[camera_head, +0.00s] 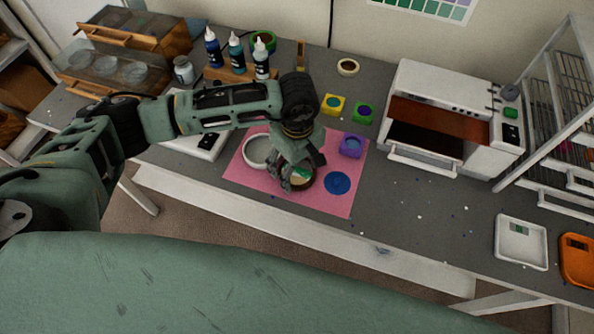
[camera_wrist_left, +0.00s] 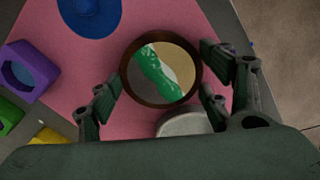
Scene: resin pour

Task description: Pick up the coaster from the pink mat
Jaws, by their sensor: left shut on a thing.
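The coaster (camera_head: 301,181) is a round piece with a dark brown rim and a green and cream face. It is over the pink mat (camera_head: 335,201). In the left wrist view the coaster (camera_wrist_left: 163,70) lies between the fingers of my left gripper (camera_wrist_left: 160,87), which is shut on its rim from two sides. In the head view my left gripper (camera_head: 296,170) reaches down over the mat and hides part of the coaster. I cannot tell whether the coaster touches the mat. My right gripper is not in view.
On the mat are a white round dish (camera_head: 257,151), a blue disc (camera_head: 337,183) and a purple block (camera_head: 351,145). Yellow (camera_head: 333,104) and green (camera_head: 363,112) blocks stand behind.

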